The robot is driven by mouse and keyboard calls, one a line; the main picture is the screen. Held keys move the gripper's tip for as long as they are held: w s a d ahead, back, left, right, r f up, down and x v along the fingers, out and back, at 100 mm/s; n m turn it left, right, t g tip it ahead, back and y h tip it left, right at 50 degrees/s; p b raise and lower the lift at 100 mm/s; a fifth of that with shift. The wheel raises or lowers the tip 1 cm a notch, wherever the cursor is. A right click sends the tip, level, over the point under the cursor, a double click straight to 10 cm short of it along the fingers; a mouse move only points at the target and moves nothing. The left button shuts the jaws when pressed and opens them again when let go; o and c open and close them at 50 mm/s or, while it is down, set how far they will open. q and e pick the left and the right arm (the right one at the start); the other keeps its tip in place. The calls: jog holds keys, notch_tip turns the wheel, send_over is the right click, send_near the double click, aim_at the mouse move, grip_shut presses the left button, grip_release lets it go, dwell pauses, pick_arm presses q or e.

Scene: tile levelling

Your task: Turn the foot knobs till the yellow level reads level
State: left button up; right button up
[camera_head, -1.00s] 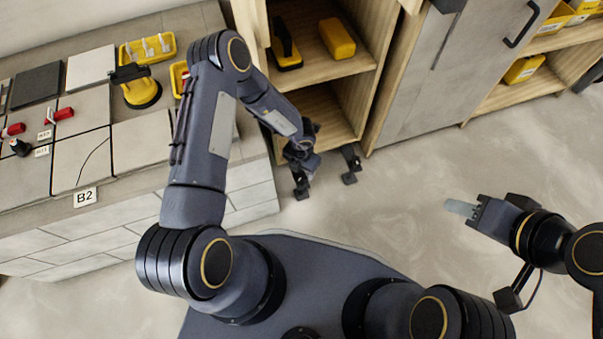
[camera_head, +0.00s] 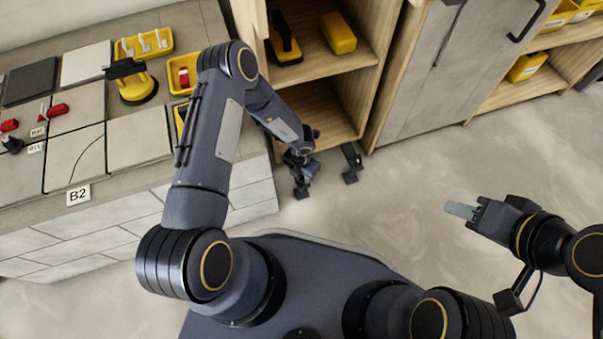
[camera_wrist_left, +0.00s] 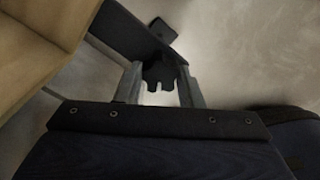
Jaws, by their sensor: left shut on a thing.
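My left gripper (camera_head: 300,160) is down at the bottom front of the open wooden cabinet. In the left wrist view its two grey fingers (camera_wrist_left: 160,88) are shut on a dark lobed foot knob (camera_wrist_left: 160,70). A black foot (camera_head: 302,191) stands on the floor just below that gripper. Another black foot (camera_head: 350,177) stands to its right, apart from it. My right gripper (camera_head: 462,210) hangs over clear floor at the right, away from the cabinet; its finger gap does not show. I cannot pick out the yellow level or its reading.
The open cabinet (camera_head: 371,75) holds a yellow box (camera_head: 338,33) and a yellow-and-black tool (camera_head: 284,40). A tiled bench (camera_head: 140,183) with a B2 label stands at the left beside my left arm. Grey cabinet doors (camera_head: 425,75) stand right.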

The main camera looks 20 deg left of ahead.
pick_arm(q)
jog(key=shift+r+m+p, duration=0.1)
jog(key=shift+m+p, duration=0.85)
jog(key=shift+m, duration=0.35)
jog(key=shift+m+p, duration=0.6)
jog(key=shift+m, duration=1)
jog(key=o, duration=1)
jog(key=shift+c, duration=0.2)
